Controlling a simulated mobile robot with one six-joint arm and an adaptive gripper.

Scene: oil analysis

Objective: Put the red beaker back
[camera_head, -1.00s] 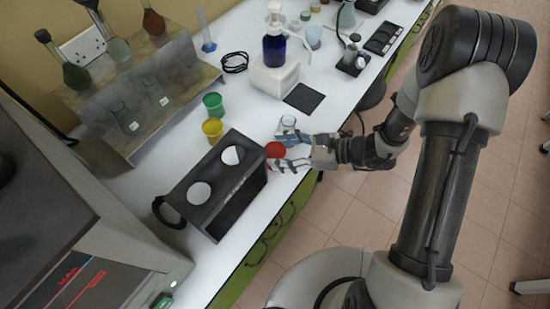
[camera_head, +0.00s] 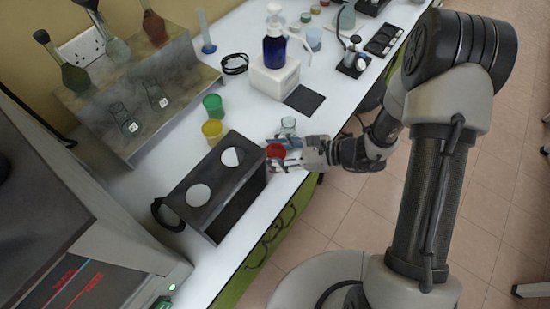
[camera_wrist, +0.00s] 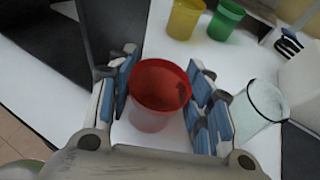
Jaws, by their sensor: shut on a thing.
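The red beaker (camera_head: 276,151) is at the right end of the black holder, near the bench's front edge. In the wrist view the red beaker (camera_wrist: 160,88) stands between the blue-padded fingers, its rim facing the camera. My gripper (camera_head: 286,155) is shut on it from the right; the wrist view shows the gripper (camera_wrist: 165,95) with a finger on each side. The bottom of the beaker is hidden, so I cannot tell whether it touches the bench. Yellow (camera_head: 212,131) and green (camera_head: 213,105) beakers stand behind the holder.
A black holder (camera_head: 226,215) with round openings is left of my gripper. A clear glass vessel (camera_wrist: 266,101) stands close to the right finger, also seen in the head view (camera_head: 288,127). A white block (camera_head: 277,80) with a blue bottle stands further back.

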